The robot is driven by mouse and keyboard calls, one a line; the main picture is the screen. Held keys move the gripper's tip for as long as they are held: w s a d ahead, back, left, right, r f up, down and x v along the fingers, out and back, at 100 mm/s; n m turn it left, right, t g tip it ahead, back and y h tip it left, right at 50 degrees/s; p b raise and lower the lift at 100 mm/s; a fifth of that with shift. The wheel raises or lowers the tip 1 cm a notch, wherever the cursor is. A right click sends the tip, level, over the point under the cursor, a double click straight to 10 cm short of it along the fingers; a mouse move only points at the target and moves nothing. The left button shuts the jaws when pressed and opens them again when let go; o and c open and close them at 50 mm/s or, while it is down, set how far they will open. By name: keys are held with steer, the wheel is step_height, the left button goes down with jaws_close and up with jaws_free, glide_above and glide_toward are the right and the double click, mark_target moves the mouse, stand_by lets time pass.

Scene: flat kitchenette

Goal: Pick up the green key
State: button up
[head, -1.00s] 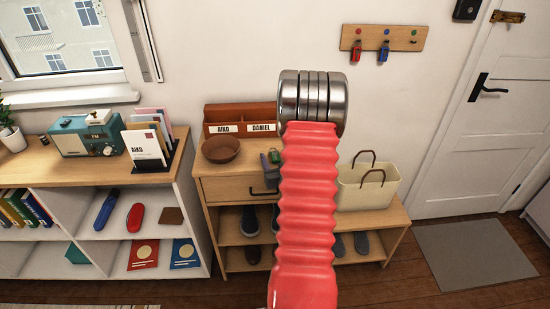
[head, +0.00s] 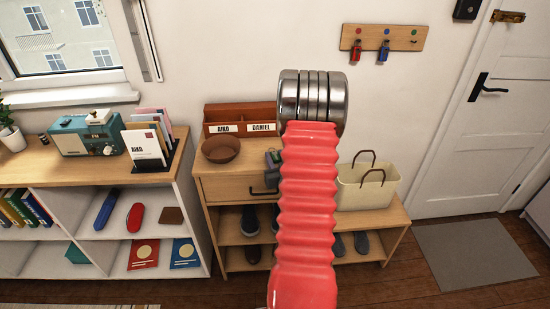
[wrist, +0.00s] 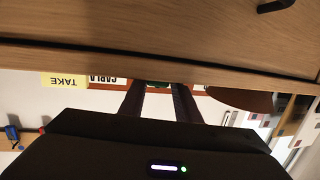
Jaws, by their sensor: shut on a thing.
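The green key (wrist: 158,85) shows only as a small patch of green between my fingertips in the wrist view; the rest of it is hidden. My gripper (wrist: 160,91) is shut on it. In the head view my gripper (head: 271,158) is a small grey shape at the right of the wooden cabinet top (head: 208,178), partly hidden by my red arm. I cannot tell how far the key is from the cabinet top.
A brown bowl (head: 221,149) and a letter holder (head: 224,117) with name labels stand on the cabinet. A cream bag (head: 366,188) stands to the right. A wall rack (head: 404,38) holds a red key (head: 356,49) and a blue key (head: 383,51).

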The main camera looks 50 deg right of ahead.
steer(key=shift+r, duration=0.1)
step_height(320, 180, up, 10)
stand_by(0.7)
